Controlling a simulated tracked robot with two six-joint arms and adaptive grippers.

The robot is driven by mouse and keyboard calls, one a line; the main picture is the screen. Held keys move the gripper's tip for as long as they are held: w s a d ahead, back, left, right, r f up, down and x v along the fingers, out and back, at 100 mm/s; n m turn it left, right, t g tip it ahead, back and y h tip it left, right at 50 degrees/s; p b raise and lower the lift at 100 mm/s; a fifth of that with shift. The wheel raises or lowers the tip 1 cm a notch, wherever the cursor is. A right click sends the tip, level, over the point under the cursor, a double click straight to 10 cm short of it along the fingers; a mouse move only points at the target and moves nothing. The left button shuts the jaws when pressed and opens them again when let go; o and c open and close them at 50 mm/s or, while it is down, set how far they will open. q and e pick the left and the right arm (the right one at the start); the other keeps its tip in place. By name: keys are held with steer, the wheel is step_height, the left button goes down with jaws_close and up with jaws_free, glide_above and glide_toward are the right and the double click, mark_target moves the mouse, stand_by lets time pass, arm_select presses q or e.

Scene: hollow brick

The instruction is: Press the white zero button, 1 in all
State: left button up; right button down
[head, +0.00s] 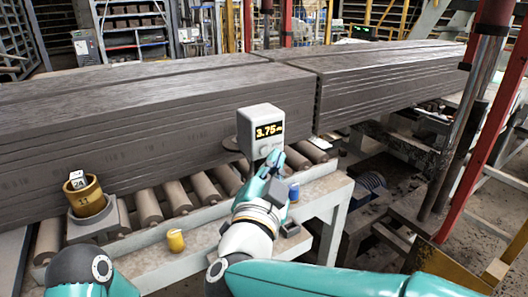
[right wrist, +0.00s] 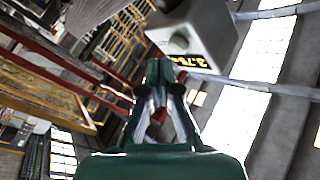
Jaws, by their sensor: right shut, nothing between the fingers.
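A white box (head: 262,130) with an amber display reading 3.75 stands at the edge of the roller bench; in the right wrist view the box (right wrist: 205,32) is at the top. A round pale spot (right wrist: 179,42) shows on its near face there; I cannot tell whether it is the white zero button. In the head view my gripper covers the lower front of the box. My right gripper (head: 275,160) is shut and empty, its tips close to that front; contact cannot be told. It also shows in the right wrist view (right wrist: 159,72). My left gripper is out of view.
A brass cup (head: 85,199) with a tag stands at the left on a grey block. A yellow piece (head: 175,240) and a blue piece (head: 294,192) sit on the bench's front ledge. Large grey slabs (head: 120,130) lie behind over rollers. A red post (head: 475,130) rises at right.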

steer(key=shift+w+a, duration=0.1)
steer(key=shift+w, duration=0.05)
steer(key=shift+w+a, duration=0.15)
steer(key=shift+w, duration=0.1)
steer(key=shift+w+a, duration=0.25)
steer(key=shift+w, duration=0.1)
stand_by(1.1)
steer(key=shift+s, duration=0.1)
steer(key=shift+s+d+b, duration=0.3)
steer(key=shift+s+d, duration=0.2)
steer(key=shift+s, duration=0.1)
steer(key=s+d+b, duration=0.1)
steer(key=s, duration=0.1)
steer(key=s+d+b, duration=0.1)
steer(key=s+d, duration=0.1)
stand_by(0.7)
